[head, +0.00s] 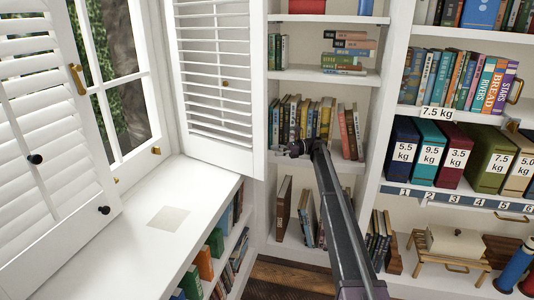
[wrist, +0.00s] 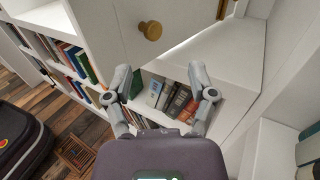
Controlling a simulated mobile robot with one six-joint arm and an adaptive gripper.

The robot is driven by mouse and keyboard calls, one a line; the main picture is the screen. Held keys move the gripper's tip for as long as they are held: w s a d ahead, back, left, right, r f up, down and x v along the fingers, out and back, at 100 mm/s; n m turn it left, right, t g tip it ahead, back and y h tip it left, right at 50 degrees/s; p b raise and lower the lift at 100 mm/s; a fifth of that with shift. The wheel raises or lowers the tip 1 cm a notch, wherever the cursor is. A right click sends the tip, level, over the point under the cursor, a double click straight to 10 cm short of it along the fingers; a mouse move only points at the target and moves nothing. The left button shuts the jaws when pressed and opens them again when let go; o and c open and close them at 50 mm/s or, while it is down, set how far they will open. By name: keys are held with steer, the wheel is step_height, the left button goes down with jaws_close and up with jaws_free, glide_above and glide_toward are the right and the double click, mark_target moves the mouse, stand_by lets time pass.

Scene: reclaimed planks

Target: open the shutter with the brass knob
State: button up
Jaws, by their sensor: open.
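The white louvred shutter with the brass knob (head: 213,100) stands at the right of the window, angled out from it over the white sill. Its small round brass knob (head: 225,84) shows on its face, and large near the top of the wrist view (wrist: 150,30). My gripper (head: 300,148) is in front of the bookcase, to the right of and lower than the brass knob. In the wrist view my gripper (wrist: 162,78) is open and empty, its fingers apart from the knob.
A white sill (head: 135,235) with a pale square on it tops a low bookcase. Tall bookcases (head: 395,80) with books and weight-labelled binders stand at the right. A dark case (wrist: 20,140) lies on the plank floor at the left of the wrist view.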

steer(key=shift+v, duration=1.15)
steer(key=shift+s, duration=0.15)
steer(key=c, duration=0.6)
steer(key=shift+s+f, duration=0.15)
steer(key=shift+s, duration=0.1)
steer(key=c, duration=0.4)
steer(key=s+f+n+t+h, duration=0.1)
steer(key=s+f, duration=0.1)
steer(key=s, duration=0.3)
steer(key=s+d+f+n+t+h, duration=0.1)
steer(key=s+f+h, duration=0.1)
steer(key=s, duration=0.4)
steer(key=shift+d+f, duration=0.15)
steer(key=shift+f, duration=0.65)
steer(key=s+d+f+n+t+h, duration=0.1)
steer(key=s+d+f+n+h, duration=0.3)
steer(key=s, duration=0.8)
steer(key=s+d+f+n+t+h, duration=0.1)
steer(key=s+d+f+n+h, duration=0.3)
steer(key=s+d, duration=0.4)
steer(key=s+d+f+n+t+h, duration=0.2)
steer(key=s+d+f+n+h, duration=0.2)
steer(key=s, duration=1.4)
steer(key=d+h, duration=0.2)
steer(key=shift+d+f, duration=0.35)
